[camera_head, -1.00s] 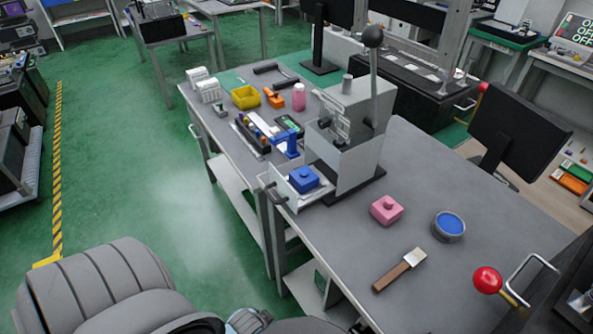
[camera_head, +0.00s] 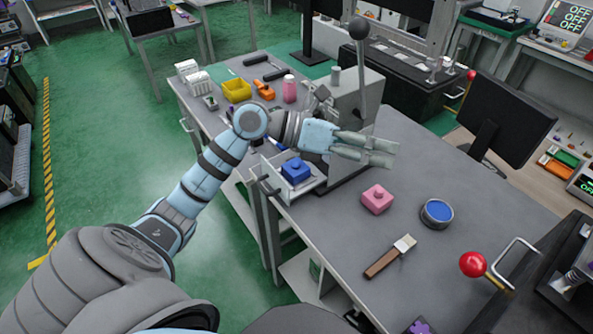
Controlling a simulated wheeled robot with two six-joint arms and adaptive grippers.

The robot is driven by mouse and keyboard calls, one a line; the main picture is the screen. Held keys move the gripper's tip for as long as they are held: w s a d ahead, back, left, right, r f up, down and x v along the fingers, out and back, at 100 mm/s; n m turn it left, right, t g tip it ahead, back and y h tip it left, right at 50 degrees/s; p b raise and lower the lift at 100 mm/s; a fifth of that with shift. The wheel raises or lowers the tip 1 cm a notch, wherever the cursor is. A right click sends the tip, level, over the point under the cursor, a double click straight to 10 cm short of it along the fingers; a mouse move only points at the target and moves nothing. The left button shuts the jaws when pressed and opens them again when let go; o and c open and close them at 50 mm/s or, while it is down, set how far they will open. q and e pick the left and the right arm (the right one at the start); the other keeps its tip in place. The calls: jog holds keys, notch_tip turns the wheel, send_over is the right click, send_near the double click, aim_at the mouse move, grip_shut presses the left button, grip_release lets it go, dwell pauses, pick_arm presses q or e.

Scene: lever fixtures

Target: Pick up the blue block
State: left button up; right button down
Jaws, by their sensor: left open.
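The blue block (camera_head: 295,171), with a small knob on top, sits in the open white drawer (camera_head: 268,190) of the grey lever fixture (camera_head: 352,98). My left arm comes in from the left over the table edge. My left gripper (camera_head: 392,153) is open and empty. It points right, in front of the fixture, to the right of the blue block and higher in the picture. The gripper and forearm hide much of the fixture's lower front. My right gripper is not in view.
A pink block (camera_head: 376,199), a tin of blue paint (camera_head: 436,213) and a brush (camera_head: 390,256) lie on the grey table to the right. A red-knobbed lever (camera_head: 474,265) stands at lower right. A yellow bin (camera_head: 236,90) and a pink bottle (camera_head: 289,88) stand at the back.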

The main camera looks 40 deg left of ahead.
pick_arm(q)
jog(key=w+a+f+g+y, duration=0.1)
jog(key=a+f+y, duration=0.1)
jog(key=a+y, duration=0.15)
jog(key=a+f+g+y, duration=0.1)
jog(key=a+f+y, duration=0.1)
jog(key=a, duration=0.3)
jog(key=n+g+y+b, duration=0.2)
jog(key=y+b, duration=0.1)
jog(key=y, duration=0.3)
send_over(295, 165)
jog(key=s+a, duration=0.1)
jog(key=s, duration=0.3)
notch_tip(295, 165, down, 6)
jog(key=x, duration=0.9)
jog(key=shift+w+f, duration=0.15)
jog(key=shift+w, duration=0.05)
jog(key=c, duration=1.6)
